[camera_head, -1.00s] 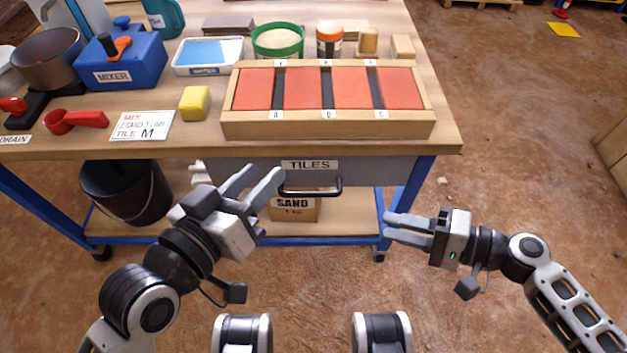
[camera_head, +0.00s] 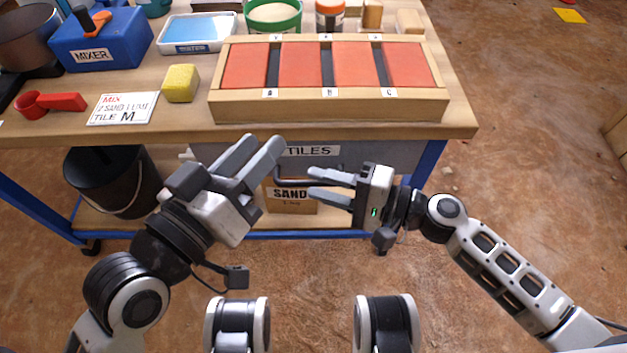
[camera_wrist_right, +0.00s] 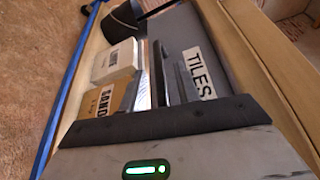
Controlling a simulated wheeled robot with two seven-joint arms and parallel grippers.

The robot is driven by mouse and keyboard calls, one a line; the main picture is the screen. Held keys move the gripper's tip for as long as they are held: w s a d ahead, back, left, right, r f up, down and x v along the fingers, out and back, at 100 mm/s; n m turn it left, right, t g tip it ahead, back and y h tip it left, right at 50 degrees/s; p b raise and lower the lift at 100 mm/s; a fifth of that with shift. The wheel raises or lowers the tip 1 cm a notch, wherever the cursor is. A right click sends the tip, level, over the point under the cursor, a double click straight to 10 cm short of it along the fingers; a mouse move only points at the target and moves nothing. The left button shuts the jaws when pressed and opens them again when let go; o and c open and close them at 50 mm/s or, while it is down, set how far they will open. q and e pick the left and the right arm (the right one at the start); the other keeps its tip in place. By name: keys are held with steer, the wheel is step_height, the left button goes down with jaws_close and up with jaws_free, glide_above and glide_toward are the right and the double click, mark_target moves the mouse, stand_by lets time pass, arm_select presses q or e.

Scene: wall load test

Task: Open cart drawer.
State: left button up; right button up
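The cart drawer (camera_head: 375,158) is a grey front under the worktop, with a TILES label (camera_head: 312,151); it looks shut. Its dark bar handle (camera_head: 288,181) is partly hidden behind my right gripper. My right gripper (camera_head: 310,181) is open, with its fingertips close to the handle; I cannot tell whether they touch. The right wrist view shows the drawer's TILES label (camera_wrist_right: 198,73) close by, the fingers blurring with the handle there. My left gripper (camera_head: 262,139) is open and empty, in front of the drawer's left part.
A wooden tray (camera_head: 330,105) with red tiles sits on the cart top (camera_head: 190,122). A yellow sponge (camera_head: 181,83), a mix card (camera_head: 123,108) and a red scoop (camera_head: 50,103) lie to its left. Below are a SAND box (camera_head: 291,197) and a black bucket (camera_head: 112,180).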

steer(key=shift+x, duration=1.1)
jaws_close()
steer(key=shift+s, duration=0.1)
